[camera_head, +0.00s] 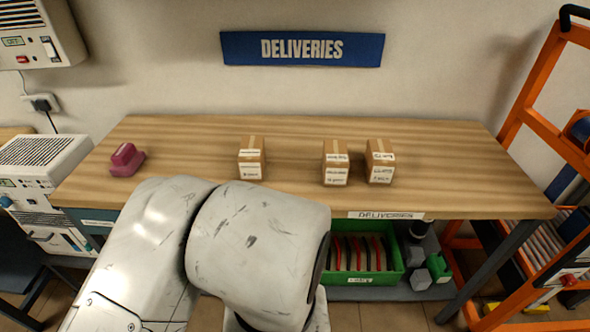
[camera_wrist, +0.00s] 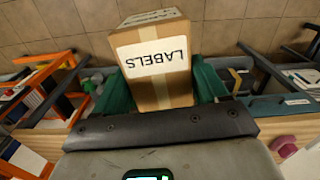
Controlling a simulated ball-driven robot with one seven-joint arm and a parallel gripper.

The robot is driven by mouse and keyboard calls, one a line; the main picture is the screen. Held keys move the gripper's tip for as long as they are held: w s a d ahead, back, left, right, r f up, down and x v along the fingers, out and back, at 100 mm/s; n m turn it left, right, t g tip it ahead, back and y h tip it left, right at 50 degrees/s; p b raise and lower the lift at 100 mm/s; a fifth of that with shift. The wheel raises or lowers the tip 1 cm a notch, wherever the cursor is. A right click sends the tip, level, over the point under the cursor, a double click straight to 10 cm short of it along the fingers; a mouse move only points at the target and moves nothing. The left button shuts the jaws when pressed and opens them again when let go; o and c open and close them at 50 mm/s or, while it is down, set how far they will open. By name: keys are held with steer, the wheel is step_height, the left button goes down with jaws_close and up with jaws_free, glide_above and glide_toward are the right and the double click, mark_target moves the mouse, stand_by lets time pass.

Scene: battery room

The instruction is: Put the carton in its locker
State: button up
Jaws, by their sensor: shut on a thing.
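A brown carton (camera_wrist: 165,88) fills the middle of the wrist view. Its white label reads LABELS, upside down in that picture, and pale tape runs along it. My gripper (camera_wrist: 161,76) is shut on it, with a green finger on each side. In the head view, my arm covers the lower middle, and the gripper and held carton are hidden. No locker can be made out in either view.
A wooden bench (camera_head: 300,150) stands under a DELIVERIES sign (camera_head: 302,49). Three other cartons stand on it: left (camera_head: 251,159), middle (camera_head: 336,163), right (camera_head: 380,162). A pink object (camera_head: 126,159) lies at left. A green bin (camera_head: 362,262) sits below; an orange rack (camera_head: 545,130) stands right.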

steer(key=w+d+f, duration=0.7)
steer(key=d+f, duration=0.2)
steer(key=d, duration=0.1)
steer(key=w+d+f, duration=0.7)
steer(key=d+f, duration=0.2)
steer(key=d, duration=0.1)
step_height(320, 180, down, 11)
steer(key=s+d, duration=0.1)
steer(key=shift+s+d+m, duration=0.25)
steer(key=shift+s+m, duration=0.15)
steer(key=shift+a+r, duration=0.15)
steer(key=shift+a, duration=0.05)
